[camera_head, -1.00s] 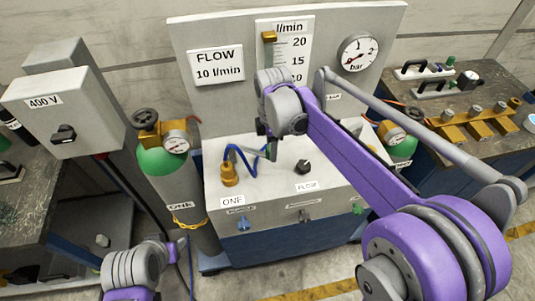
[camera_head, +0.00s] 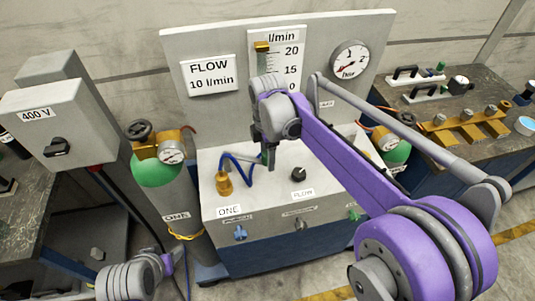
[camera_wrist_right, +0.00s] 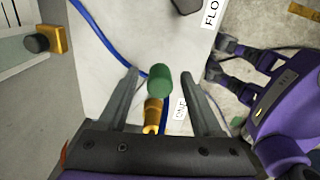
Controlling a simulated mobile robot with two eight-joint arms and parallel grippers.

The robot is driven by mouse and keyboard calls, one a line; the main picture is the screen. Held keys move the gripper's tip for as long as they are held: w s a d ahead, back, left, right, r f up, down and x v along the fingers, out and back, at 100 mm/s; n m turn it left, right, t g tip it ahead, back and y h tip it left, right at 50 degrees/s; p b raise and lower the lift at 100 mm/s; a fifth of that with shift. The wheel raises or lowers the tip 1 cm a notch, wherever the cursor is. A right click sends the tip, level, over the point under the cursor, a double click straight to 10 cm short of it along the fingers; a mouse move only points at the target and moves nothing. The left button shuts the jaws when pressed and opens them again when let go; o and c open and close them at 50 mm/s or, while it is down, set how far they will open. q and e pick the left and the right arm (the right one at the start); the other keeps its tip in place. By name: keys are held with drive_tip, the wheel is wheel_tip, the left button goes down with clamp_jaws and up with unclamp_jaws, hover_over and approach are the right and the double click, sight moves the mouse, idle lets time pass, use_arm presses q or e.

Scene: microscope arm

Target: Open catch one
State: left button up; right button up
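Catch one seems to be the brass fitting (camera_head: 223,183) above the ONE label (camera_head: 229,210) on the white bench box; a blue hose curves beside it. In the right wrist view a green knob (camera_wrist_right: 160,81) on a brass stem (camera_wrist_right: 152,115) lies between the fingers of my right gripper (camera_wrist_right: 160,82). A gap shows on both sides, so the gripper is open. In the head view my right gripper (camera_head: 268,155) hangs just right of the fitting, and its fingertips partly hide what is there. My left gripper (camera_wrist_right: 222,58) shows at the right of the wrist view, fingers apart and empty.
A black FLOW knob (camera_head: 298,175) stands right of my right gripper. Behind is an upright panel with a flow sign (camera_head: 208,75) and pressure gauge (camera_head: 349,60). A green-topped gas cylinder (camera_head: 157,172) stands left of the box, another at its right.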

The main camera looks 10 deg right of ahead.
wheel_tip(320, 180, up, 11)
drive_tip(key=shift+p, duration=0.3)
drive_tip(key=shift+f, duration=0.1)
idle(0.5)
drive_tip(key=s+d+f+m+t, duration=0.3)
drive_tip(key=s+f+m, duration=0.4)
drive_tip(key=s+m, duration=0.2)
drive_tip(key=s+d+f+m+t, duration=0.2)
drive_tip(key=s+d+f+m, duration=0.1)
drive_tip(key=s+f+m, duration=0.4)
drive_tip(key=s+m, duration=0.3)
drive_tip(key=s, duration=0.1)
drive_tip(key=shift+s+f+t, duration=0.2)
drive_tip(key=shift+f+t, duration=0.2)
idle(1.0)
